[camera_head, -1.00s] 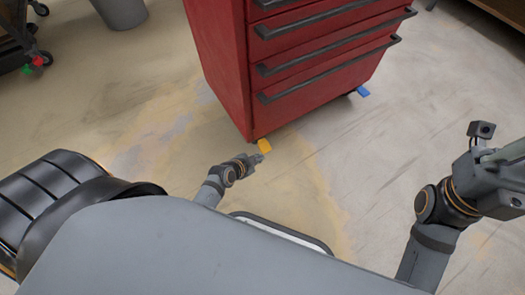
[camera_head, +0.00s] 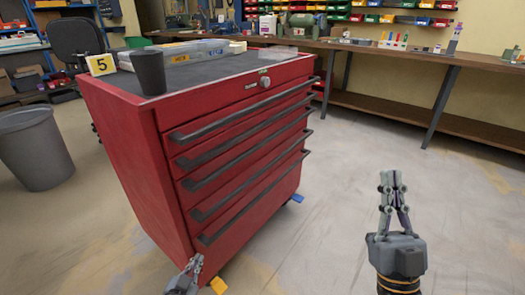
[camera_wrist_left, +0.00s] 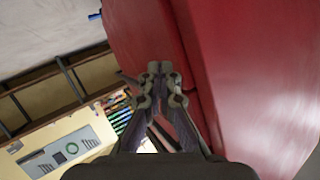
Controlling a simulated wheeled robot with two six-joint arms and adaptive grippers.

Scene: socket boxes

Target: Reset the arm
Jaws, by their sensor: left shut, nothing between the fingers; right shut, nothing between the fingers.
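My left gripper (camera_head: 192,267) is at the bottom of the head view, low beside the lower front corner of the red tool cabinet (camera_head: 125,165). In the left wrist view the left gripper (camera_wrist_left: 160,70) is shut and empty, with the red cabinet side (camera_wrist_left: 235,60) close behind and to the right of it. My right gripper (camera_head: 391,180) stands upright at the right of the head view, shut and empty, over open floor. Its fingers point up and away from me.
On the cabinet top are a black cup (camera_head: 148,72), a yellow number 5 sign (camera_head: 101,65) and a case (camera_head: 190,50). A grey bin (camera_head: 36,150) stands at left. A workbench (camera_head: 440,57) runs along the back right. The floor between the cabinet and right gripper is clear.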

